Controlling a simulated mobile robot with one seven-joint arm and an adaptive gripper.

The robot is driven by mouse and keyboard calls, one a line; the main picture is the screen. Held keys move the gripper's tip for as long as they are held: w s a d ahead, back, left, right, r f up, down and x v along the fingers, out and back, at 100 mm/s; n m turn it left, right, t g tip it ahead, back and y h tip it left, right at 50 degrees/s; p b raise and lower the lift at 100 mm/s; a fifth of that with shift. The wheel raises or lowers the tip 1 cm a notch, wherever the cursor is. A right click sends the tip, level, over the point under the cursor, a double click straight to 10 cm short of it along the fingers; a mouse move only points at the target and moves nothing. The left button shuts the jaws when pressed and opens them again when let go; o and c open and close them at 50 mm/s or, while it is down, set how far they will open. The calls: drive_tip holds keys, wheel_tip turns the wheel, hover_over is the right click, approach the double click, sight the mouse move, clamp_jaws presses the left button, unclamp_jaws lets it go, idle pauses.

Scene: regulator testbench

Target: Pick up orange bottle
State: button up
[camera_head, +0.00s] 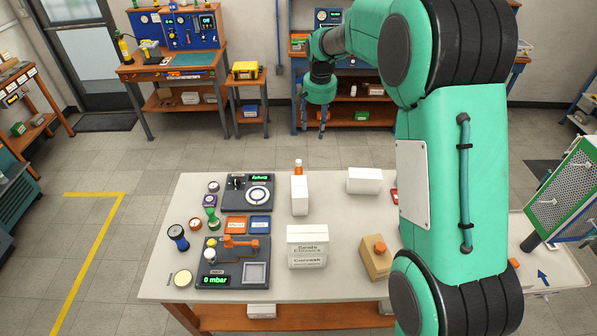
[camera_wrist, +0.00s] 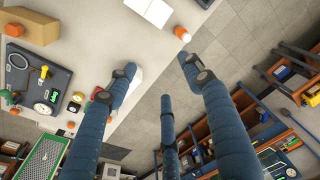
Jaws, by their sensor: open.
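In the wrist view the orange bottle (camera_wrist: 182,34) is at the top centre, close to the table edge and beyond the fingertips. My gripper (camera_head: 311,125) hangs past the table's far edge, apart from the bottle. In the wrist view my gripper (camera_wrist: 158,68) has its blue fingers spread wide, with nothing between them.
Another white box (camera_head: 365,180) lies near the far edge, right of the bottle. A labelled white box (camera_head: 307,246) and a tan box (camera_head: 377,258) stand nearer. Black control panels (camera_head: 247,193) are at left. My arm hides the table's right part.

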drive_tip(key=g+p, duration=0.1)
drive_tip(key=p, duration=0.1)
hover_over(298, 161)
drive_tip(key=shift+m, duration=0.4)
wheel_tip(298, 161, down, 17)
drive_tip(key=shift+w+f, duration=0.1)
drive_tip(key=shift+f, duration=0.3)
drive_tip(key=shift+f, duration=4.25)
drive_tip(key=shift+d+f, duration=0.15)
drive_tip(key=shift+f, duration=2.45)
drive_tip(key=shift+c, duration=0.5)
clamp_jaws()
